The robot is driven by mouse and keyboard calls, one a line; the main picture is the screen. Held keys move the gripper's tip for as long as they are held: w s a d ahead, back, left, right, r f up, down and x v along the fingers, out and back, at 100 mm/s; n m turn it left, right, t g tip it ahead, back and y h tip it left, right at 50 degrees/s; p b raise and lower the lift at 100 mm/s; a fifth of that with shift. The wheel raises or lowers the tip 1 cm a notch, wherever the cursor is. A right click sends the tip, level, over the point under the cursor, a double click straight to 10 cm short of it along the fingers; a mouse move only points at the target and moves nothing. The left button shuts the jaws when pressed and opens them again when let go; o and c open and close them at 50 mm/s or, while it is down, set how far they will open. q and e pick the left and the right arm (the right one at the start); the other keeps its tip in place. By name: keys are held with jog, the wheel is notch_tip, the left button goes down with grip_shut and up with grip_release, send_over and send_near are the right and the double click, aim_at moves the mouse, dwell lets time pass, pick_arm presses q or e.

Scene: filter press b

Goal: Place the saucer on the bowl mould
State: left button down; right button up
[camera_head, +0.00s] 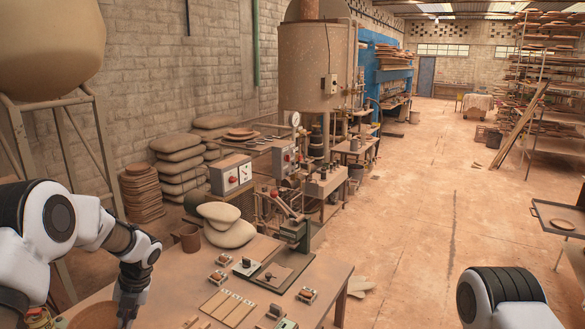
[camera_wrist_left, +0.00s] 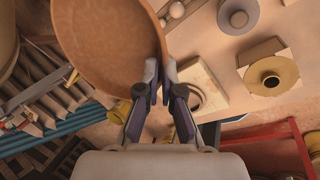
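The saucer is a round, shallow terracotta dish (camera_wrist_left: 108,42). In the left wrist view it fills the upper left, its rim between the fingers of my left gripper (camera_wrist_left: 160,78), which is shut on it. In the head view the saucer (camera_head: 92,316) shows only partly at the bottom edge, beside my left gripper (camera_head: 128,312) over the table's near left end. I cannot tell for certain which thing is the bowl mould. A pale block with a round, dark-centred opening (camera_wrist_left: 205,88) lies right of the fingers in the left wrist view. My right gripper is out of view.
The wooden table (camera_head: 325,270) holds small tools, slats (camera_head: 228,308), a brown cup (camera_head: 190,238) and stacked pale sacks (camera_head: 230,233). A press with gauges stands behind it. A block with a brass ring (camera_wrist_left: 270,80) shows in the left wrist view. The floor right of the table is open.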

pick_arm(q)
jog(key=s+d+f+n+h+b, duration=0.2)
jog(key=s+d+f+n, duration=0.1)
jog(key=d+n, duration=0.4)
jog(key=s+d+f+n+h+b, duration=0.3)
jog(key=d+f+n, duration=0.3)
jog(key=n, duration=0.5)
jog(key=s+d+f+n+h+b, duration=0.2)
jog(key=s+d+f+n, duration=0.1)
jog(key=d+n, duration=0.6)
jog(key=shift+d+f+n+g+h, duration=0.15)
jog(key=shift+f+n+g+h, duration=0.25)
jog(key=shift+f, duration=0.3)
jog(key=n+t, duration=0.1)
jog(key=n, duration=0.1)
jog(key=w+n, duration=0.1)
jog(key=n, duration=0.1)
jog(key=shift+w+f+n+t, duration=0.1)
jog(key=shift+n+t, duration=0.3)
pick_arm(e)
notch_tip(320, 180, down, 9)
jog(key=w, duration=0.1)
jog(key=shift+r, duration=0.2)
